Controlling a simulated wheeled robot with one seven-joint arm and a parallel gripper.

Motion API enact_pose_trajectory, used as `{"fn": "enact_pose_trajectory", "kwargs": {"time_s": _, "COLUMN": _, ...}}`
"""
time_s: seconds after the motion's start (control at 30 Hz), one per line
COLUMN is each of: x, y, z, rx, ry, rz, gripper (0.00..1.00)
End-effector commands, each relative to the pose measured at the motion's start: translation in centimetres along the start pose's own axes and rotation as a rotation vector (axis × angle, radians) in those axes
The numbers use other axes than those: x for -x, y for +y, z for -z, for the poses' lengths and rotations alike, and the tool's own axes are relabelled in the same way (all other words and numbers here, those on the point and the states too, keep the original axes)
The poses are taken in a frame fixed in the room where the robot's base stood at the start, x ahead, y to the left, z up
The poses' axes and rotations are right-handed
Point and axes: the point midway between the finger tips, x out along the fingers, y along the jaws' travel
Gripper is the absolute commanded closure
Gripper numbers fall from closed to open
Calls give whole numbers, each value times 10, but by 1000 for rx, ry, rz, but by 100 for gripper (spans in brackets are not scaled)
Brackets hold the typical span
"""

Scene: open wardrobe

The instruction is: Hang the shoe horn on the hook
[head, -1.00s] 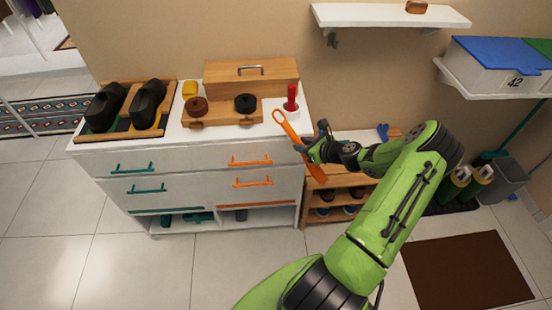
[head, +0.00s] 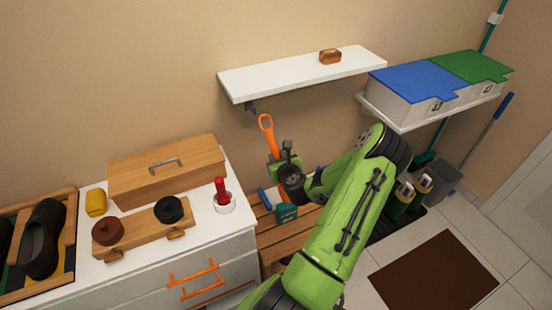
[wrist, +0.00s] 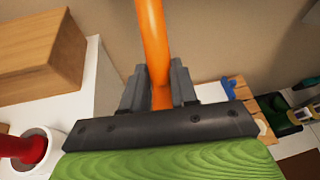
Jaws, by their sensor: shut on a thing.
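The orange shoe horn (head: 268,133) is upright in the head view, its looped end up, just below the white wall shelf. My gripper (head: 279,158) is shut on its lower part. In the wrist view the shoe horn (wrist: 154,50) rises from between the two dark fingers of my gripper (wrist: 160,88). A small dark hook (head: 250,106) shows under the left end of the shelf (head: 300,75). The loop is apart from the hook in the head view, a little to its right and lower. The depth between them is hard to tell.
The white dresser at left holds a wooden box (head: 167,170), a shoe-brush stand and a red-handled item in a white cup (head: 223,198). A wooden rack (head: 290,232) stands below my gripper. Lidded bins (head: 415,90) sit on a shelf at right.

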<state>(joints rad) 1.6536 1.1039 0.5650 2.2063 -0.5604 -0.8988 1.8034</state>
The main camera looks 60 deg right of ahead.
Motion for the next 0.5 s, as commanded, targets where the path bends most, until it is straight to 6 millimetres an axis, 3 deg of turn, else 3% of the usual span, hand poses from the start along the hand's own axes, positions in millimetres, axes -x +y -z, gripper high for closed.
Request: {"fn": "enact_pose_trajectory", "kwargs": {"time_s": 0.5, "x": -28, "y": 4, "z": -12, "rx": 1, "ry": -1, "rz": -2, "gripper": 100}}
